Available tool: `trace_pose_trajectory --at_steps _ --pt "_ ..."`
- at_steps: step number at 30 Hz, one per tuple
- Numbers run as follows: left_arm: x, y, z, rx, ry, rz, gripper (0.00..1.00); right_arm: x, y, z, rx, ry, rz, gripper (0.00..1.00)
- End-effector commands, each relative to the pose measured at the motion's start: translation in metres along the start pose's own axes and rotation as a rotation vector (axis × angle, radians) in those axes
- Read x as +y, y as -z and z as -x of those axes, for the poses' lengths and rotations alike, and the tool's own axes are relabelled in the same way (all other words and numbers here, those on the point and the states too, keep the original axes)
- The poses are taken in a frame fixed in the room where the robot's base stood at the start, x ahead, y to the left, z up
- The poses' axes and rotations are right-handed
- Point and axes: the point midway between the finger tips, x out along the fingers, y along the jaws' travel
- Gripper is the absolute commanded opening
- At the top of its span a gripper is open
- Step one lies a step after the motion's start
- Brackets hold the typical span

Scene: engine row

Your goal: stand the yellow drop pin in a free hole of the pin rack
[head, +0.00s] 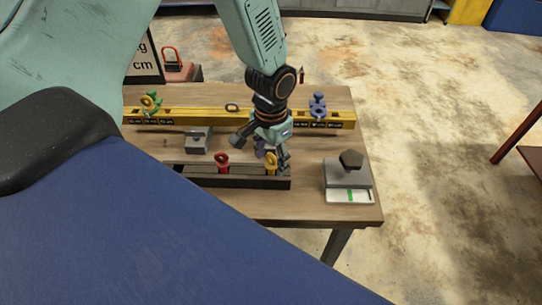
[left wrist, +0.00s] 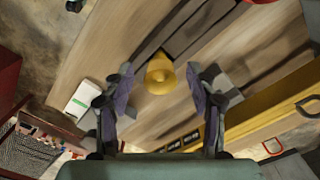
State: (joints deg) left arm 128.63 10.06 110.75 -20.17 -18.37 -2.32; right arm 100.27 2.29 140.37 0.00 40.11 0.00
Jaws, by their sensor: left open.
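The yellow drop pin (head: 271,161) with a ring top stands upright at the right end of the dark pin rack (head: 250,182), its lower part seeming to sit in the rack. In the left wrist view the yellow drop pin (left wrist: 159,76) shows as a bell-like shape between the open fingers. A red pin (head: 222,161) stands farther left in the same rack. My left gripper (head: 272,154) points down at the yellow pin, fingers apart on either side. I cannot tell whether they touch it. My right gripper is not in view.
A yellow rail (head: 200,117) lies across the back of the wooden bench (head: 330,211), with a green pin (head: 154,103) and a blue pin (head: 318,105) on it. A grey block (head: 199,140) sits behind the rack. A grey box with a dark knob (head: 351,161) stands at the right.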

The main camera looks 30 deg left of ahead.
Motion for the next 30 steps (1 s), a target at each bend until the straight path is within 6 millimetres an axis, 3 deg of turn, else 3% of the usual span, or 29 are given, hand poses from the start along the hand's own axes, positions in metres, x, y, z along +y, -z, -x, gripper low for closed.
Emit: trace_pose_trajectory --at_steps 7,11,24,30 --pt "0.0 0.0 0.001 0.0 0.0 0.0 0.57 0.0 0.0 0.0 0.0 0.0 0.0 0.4" --pt "0.0 0.001 0.012 0.003 0.0 0.0 0.57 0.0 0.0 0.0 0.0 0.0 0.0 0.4" --pt "0.0 0.001 0.094 0.004 0.001 0.0 0.57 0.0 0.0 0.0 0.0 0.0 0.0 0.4" --pt "0.0 0.0 0.116 0.001 0.0 0.001 0.57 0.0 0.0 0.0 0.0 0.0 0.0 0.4"
